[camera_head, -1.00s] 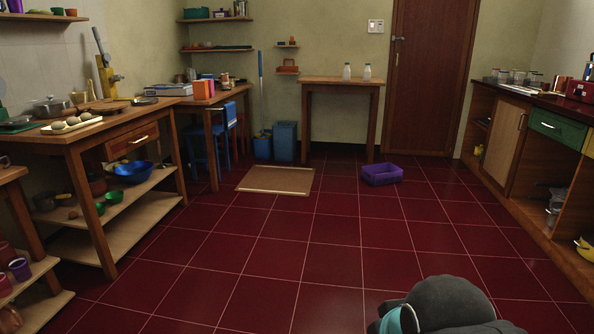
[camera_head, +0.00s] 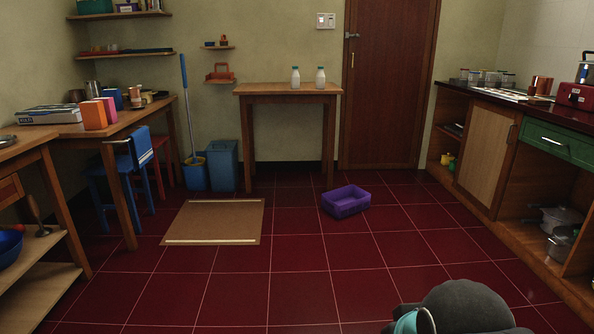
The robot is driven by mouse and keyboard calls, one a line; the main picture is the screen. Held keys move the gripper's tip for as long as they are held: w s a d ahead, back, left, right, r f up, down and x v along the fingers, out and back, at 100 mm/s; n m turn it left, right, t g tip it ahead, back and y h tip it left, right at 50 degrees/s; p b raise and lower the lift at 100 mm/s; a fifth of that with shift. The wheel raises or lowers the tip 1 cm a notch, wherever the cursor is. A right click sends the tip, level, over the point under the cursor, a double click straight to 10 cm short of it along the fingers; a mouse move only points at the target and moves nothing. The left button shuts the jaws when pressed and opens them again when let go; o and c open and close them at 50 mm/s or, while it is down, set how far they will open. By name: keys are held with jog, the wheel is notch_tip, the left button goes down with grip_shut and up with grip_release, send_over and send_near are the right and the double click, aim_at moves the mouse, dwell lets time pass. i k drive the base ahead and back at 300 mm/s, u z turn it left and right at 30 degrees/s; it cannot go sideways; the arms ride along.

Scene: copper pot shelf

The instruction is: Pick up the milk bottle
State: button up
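Two white milk bottles with greenish caps, a left one (camera_head: 295,77) and a right one (camera_head: 320,77), stand upright side by side on a small wooden table (camera_head: 290,90) against the back wall. They look alike, and I cannot tell which one is meant. Part of my own arm shows at the bottom right, far from the bottles. My gripper is not in view.
A brown mat (camera_head: 213,222) lies on the floor to the left. A blue bin (camera_head: 223,165) stands left of the table. A counter (camera_head: 500,105) runs along the right.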

aim_at(321, 77)
jog(key=z, duration=0.15)
jog(key=i, duration=4.85)
jog(key=u, duration=0.15)
